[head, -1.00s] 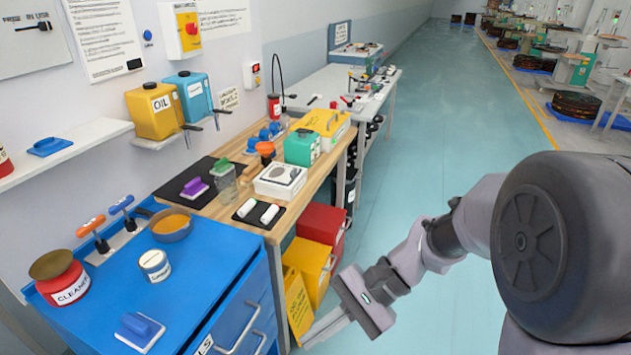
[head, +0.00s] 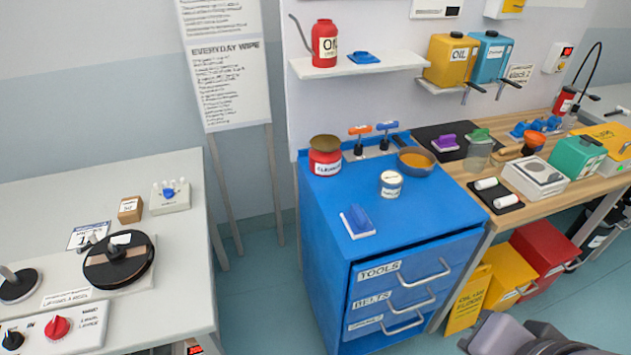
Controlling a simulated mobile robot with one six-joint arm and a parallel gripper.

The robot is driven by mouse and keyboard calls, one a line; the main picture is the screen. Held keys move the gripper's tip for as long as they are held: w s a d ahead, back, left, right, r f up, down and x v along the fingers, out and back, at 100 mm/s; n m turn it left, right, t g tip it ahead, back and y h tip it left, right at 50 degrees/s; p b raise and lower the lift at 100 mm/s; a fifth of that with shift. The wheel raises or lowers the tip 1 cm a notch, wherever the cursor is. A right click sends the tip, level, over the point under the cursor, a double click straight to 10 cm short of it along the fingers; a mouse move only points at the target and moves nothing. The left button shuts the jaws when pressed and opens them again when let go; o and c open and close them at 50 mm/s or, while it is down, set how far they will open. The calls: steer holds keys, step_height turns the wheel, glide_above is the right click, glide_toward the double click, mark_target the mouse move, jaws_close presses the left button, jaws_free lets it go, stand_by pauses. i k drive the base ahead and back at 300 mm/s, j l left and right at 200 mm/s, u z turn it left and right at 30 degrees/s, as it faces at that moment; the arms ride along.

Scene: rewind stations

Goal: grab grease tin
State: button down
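A small white tin with a dark-edged label (head: 391,183) stands upright on top of the blue tool cabinet (head: 320,225). Its label is too small to read surely, so I cannot confirm it is the grease tin. A shallow pan with an orange-brown filling (head: 416,160) sits just behind it to the right. A red tin labelled as cleaner (head: 325,163) stands to its left.
A blue-handled brush or pad (head: 357,221) lies near the cabinet's front edge. Two upright-handled tools (head: 372,144) stand at the back. A wooden workbench (head: 540,200) adjoins on the right. A white table (head: 180,190) stands left, with a floor gap between.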

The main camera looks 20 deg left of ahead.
mark_target(390, 181)
steer(key=u, duration=0.55)
steer(key=i+l+u, duration=0.2)
steer(key=i+u, duration=0.15)
steer(key=i, duration=0.2)
steer(key=i+l+u, duration=0.4)
steer(key=i, duration=0.15)
